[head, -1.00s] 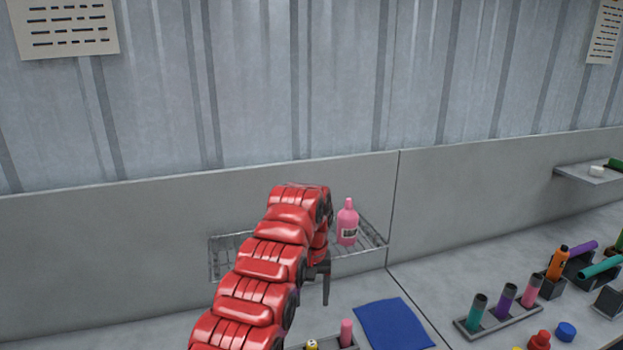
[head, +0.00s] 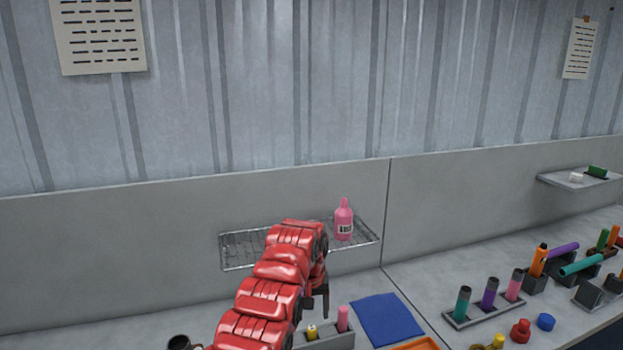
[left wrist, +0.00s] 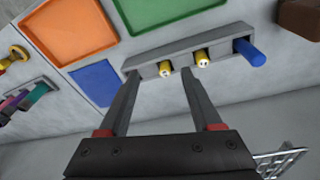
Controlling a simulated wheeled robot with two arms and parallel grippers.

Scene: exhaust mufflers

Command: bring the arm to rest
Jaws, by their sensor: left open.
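My left arm (head: 262,300), red and segmented, rises from the bottom of the head view. My left gripper (head: 315,304) points down in front of the wire shelf, partly hidden behind the arm. In the left wrist view my left gripper (left wrist: 158,76) has two dark fingers spread apart with nothing between them. Its tips appear close to a grey holder (left wrist: 222,46) with yellow pieces (left wrist: 201,58) and a blue cylinder (left wrist: 249,52); whether they touch it I cannot tell. My right gripper is not in view.
A wire shelf (head: 236,252) on the back panel holds a pink bottle (head: 343,222). A blue mat (head: 388,318) lies on the bench. A rack of colored tubes (head: 487,310) stands to the right. Orange (left wrist: 68,33) and green (left wrist: 160,12) trays show in the wrist view.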

